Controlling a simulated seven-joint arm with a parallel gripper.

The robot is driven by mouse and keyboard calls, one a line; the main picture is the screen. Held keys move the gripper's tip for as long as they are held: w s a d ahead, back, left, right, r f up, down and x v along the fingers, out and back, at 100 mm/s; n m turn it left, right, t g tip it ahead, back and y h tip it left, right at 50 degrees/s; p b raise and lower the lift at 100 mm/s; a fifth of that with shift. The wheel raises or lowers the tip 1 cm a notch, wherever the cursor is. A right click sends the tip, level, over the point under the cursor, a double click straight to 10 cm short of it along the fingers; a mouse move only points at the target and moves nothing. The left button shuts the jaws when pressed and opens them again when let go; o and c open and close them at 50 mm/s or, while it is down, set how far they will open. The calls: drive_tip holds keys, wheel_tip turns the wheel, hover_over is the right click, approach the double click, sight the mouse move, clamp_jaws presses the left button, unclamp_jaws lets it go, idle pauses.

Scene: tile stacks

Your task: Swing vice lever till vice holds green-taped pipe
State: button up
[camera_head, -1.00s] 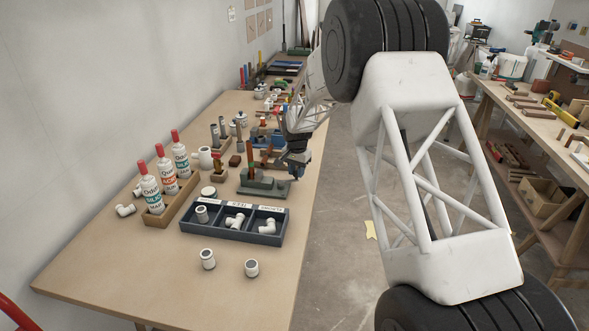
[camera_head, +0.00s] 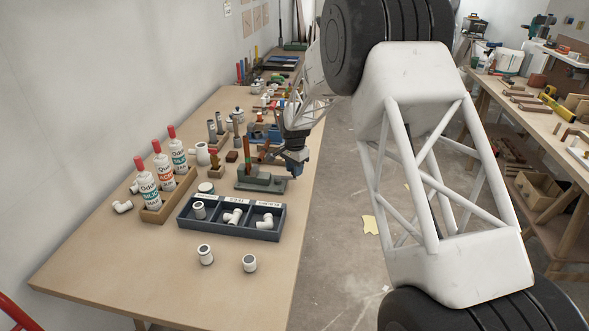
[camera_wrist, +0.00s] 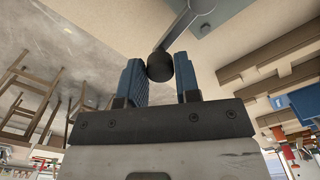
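In the head view a green vice (camera_head: 259,184) stands on the workbench, with an upright reddish-brown pipe (camera_head: 247,153) at its left end. Any green tape on it is too small to make out, and I cannot tell whether the jaws touch it. My gripper (camera_head: 293,172) is at the vice's right end. In the wrist view the vice lever (camera_wrist: 182,22) is a grey bar ending in a dark ball knob (camera_wrist: 159,66). The vice jaws are outside the wrist view.
A dark three-part tray (camera_head: 232,222) with white fittings lies in front of the vice. Two loose fittings (camera_head: 205,255) stand nearer. A wooden box (camera_head: 168,202) of red-capped bottles is at left. More tools crowd the bench behind. The front of the workbench (camera_head: 150,285) is clear.

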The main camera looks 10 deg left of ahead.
drive_tip(key=o, duration=0.4)
drive_tip(key=shift+r, duration=0.1)
drive_tip(key=shift+r, duration=3.8)
